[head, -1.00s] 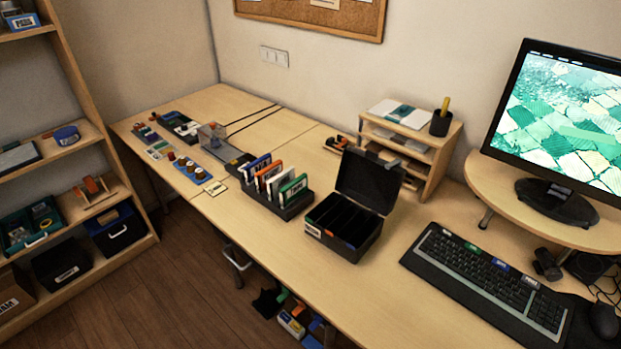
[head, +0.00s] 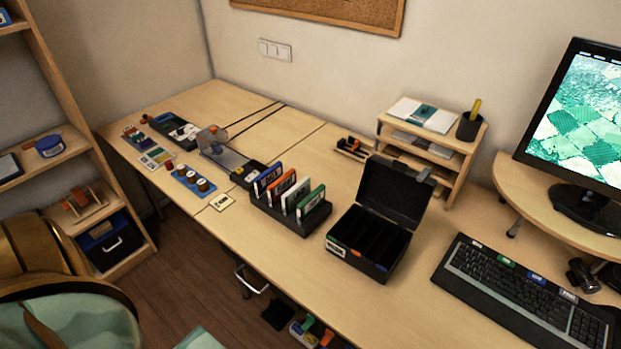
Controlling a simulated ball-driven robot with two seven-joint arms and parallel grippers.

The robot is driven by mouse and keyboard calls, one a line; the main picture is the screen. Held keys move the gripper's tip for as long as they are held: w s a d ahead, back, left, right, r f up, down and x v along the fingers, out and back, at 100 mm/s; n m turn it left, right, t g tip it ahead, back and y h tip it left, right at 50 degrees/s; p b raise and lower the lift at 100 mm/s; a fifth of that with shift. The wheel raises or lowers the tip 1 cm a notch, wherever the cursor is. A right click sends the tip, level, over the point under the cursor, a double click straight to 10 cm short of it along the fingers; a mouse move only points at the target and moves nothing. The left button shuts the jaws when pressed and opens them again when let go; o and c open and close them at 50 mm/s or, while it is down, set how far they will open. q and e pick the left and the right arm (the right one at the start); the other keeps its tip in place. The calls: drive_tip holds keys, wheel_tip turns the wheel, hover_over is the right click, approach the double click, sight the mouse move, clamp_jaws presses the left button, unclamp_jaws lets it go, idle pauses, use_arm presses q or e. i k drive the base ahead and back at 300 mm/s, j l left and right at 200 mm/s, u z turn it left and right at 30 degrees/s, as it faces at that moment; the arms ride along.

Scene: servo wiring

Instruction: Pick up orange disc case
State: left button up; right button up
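The orange disc case (head: 282,187) stands upright in a black slotted rack (head: 290,222) at the middle of the desk. In the same rack stand a blue case (head: 267,178) to its left, and a white case (head: 298,194) and a green case (head: 312,202) to its right. An open black box (head: 350,258) with empty-looking slots and a raised lid sits right of the rack. Neither of my grippers shows in the head view.
A wooden shelf organiser (head: 456,166) with a pen cup (head: 469,127) stands behind the box. The keyboard (head: 520,295) lies at right. A blue tray with round knobs (head: 193,181) lies left of the rack. Desk in front of the rack is clear.

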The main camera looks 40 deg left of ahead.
sight(282, 184)
drive_tip(key=j+z, duration=0.25)
drive_tip(key=j, duration=0.7)
drive_tip(key=j+z, duration=0.25)
drive_tip(key=j, duration=0.65)
drive_tip(key=k+j+z, duration=0.1)
drive_tip(key=j+z, duration=0.15)
drive_tip(key=j, duration=0.7)
